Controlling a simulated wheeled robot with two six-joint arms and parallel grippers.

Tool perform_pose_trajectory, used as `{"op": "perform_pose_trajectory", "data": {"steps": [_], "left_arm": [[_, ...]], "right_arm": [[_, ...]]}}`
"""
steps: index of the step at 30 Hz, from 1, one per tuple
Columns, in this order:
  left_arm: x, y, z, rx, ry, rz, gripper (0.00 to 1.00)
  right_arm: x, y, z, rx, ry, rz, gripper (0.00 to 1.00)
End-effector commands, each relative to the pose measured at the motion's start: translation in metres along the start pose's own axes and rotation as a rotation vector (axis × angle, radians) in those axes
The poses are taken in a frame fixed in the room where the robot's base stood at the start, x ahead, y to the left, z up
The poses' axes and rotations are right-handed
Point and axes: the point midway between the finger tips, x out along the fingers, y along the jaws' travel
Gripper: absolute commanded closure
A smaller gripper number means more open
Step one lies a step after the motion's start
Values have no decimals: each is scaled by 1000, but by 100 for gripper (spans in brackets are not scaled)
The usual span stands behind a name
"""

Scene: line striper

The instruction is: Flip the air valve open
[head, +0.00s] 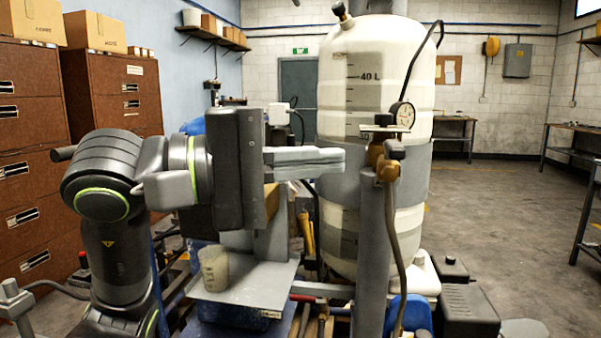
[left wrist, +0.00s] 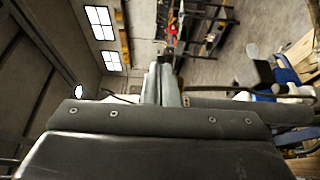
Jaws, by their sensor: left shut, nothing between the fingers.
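The air valve (head: 377,152) is a brass-coloured fitting with a flat pale lever (head: 385,129) lying across its top. It sits on a grey post in front of the white tank, under a round pressure gauge (head: 403,114). My left gripper (head: 342,158) comes in from the left with its fingers pointing right. It is shut and empty, and its tips are a little left of the valve, lower than the lever. I cannot tell whether they touch anything. In the left wrist view the fingers (left wrist: 161,72) lie together; the valve is not clear there. My right gripper is not in view.
The large white tank (head: 340,85) stands close behind my left gripper. The grey post (head: 371,235) and a hose (head: 400,260) run down below the valve. A cup (head: 214,268) stands on a grey shelf (head: 250,290) below my left arm. Open floor lies to the right.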

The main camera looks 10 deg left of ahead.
Motion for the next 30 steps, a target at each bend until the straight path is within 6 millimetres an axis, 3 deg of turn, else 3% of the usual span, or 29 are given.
{"op": "perform_pose_trajectory", "data": {"steps": [6, 21, 26, 30], "left_arm": [[-15, 0, 18, 2, 3, 0, 100], [-16, -4, 24, -32, -27, 5, 100], [-14, -22, 40, -236, -210, 45, 100], [-26, -33, 56, -565, -452, 136, 100]], "right_arm": [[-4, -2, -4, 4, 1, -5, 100], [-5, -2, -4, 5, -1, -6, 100], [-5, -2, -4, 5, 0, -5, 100], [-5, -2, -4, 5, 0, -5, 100]]}}
